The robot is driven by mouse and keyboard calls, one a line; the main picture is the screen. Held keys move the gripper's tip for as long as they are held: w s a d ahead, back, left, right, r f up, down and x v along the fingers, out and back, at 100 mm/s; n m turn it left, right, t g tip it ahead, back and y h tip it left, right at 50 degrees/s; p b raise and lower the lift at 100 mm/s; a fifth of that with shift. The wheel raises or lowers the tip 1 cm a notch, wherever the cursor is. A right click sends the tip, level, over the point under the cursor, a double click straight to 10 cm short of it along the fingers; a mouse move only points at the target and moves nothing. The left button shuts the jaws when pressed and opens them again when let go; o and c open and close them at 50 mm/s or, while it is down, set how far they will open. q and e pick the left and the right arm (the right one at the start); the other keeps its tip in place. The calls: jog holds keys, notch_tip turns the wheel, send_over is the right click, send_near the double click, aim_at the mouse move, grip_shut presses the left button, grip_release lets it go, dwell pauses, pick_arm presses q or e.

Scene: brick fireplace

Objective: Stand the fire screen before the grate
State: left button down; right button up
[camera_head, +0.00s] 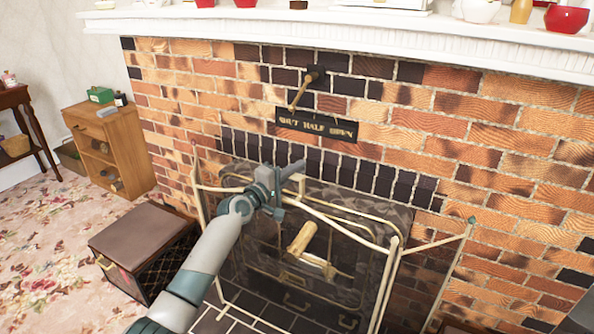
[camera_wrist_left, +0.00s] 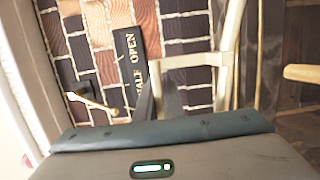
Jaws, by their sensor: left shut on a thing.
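The fire screen (camera_head: 387,285) has a cream metal frame with dark see-through mesh and angled side panels. It appears upright in front of the fireplace opening. My left gripper (camera_head: 288,183) is shut on the cream handle at its top middle. The wrist view shows the fingers (camera_wrist_left: 163,98) at the cream frame (camera_wrist_left: 228,62). A pale log (camera_head: 301,238) shows through the mesh; the grate around it is dark and partly hidden. I cannot tell whether the screen's feet touch the hearth. My right gripper is out of view.
A damper lever (camera_head: 301,92) and its sign (camera_head: 316,126) are on the brick wall above. The white mantel (camera_head: 330,32) carries red and white pots. A dark lidded box (camera_head: 140,236) stands left of my arm, with a wooden cabinet (camera_head: 118,150) behind it.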

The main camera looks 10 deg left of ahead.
pick_arm(q)
jog(key=shift+r, duration=0.4)
jog(key=c, duration=1.8)
grip_release()
jog(key=shift+s, duration=0.15)
jog(key=o, duration=0.3)
jog(key=shift+f, duration=0.5)
jog(key=shift+r, duration=0.2)
jog(key=shift+s+a, duration=0.1)
jog(key=shift+s, duration=0.05)
